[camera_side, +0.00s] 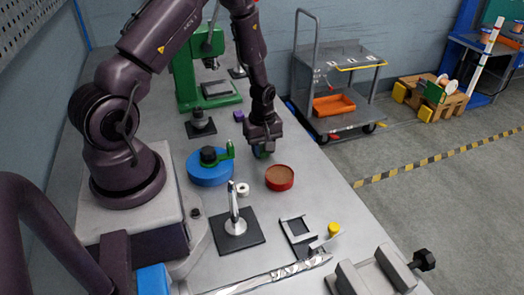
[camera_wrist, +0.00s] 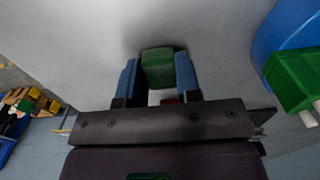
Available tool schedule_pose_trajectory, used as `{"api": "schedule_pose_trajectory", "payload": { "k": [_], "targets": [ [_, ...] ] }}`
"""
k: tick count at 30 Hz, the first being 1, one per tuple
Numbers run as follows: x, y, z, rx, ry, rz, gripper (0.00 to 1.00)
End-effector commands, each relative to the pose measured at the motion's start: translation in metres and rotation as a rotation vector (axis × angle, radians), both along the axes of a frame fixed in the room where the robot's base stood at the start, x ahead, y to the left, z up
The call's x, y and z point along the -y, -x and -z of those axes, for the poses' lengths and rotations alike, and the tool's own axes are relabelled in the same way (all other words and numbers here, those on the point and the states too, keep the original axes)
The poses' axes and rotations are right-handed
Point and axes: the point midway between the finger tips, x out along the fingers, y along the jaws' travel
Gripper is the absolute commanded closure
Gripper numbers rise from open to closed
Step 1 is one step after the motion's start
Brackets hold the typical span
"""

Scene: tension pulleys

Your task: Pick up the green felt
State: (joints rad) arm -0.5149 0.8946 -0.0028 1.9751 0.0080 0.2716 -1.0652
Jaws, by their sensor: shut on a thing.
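The green felt (camera_wrist: 159,68) is a small dark green block between the two blue fingers of my gripper (camera_wrist: 159,80) in the wrist view. The fingers are shut on it from both sides. In the side view my gripper (camera_side: 263,150) points down at the table, just behind the red round dish, and a bit of the green felt (camera_side: 261,154) shows under it. I cannot tell whether the felt touches the table; most of it is hidden there by the gripper.
A red dish (camera_side: 280,178) stands close in front of the gripper. A blue disc (camera_side: 209,172) with a green handle is to its left. A small purple cube (camera_side: 239,116) and a green machine (camera_side: 186,82) are behind.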

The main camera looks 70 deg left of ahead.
Motion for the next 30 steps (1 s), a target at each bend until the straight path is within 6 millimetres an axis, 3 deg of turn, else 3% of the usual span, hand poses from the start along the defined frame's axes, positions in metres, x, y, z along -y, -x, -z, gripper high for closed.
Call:
{"api": "schedule_pose_trajectory", "payload": {
  "k": [8,13,24,30],
  "targets": [
    [0.0,0.0,-0.001,0.0,0.0,0.0,0.9],
    [0.0,-0.001,-0.011,0.002,-0.001,0.0,0.9],
    [0.0,-0.001,-0.079,0.004,-0.003,0.0,0.9],
    [0.0,0.0,-0.098,0.001,-0.001,0.0,0.9]
  ]
}}
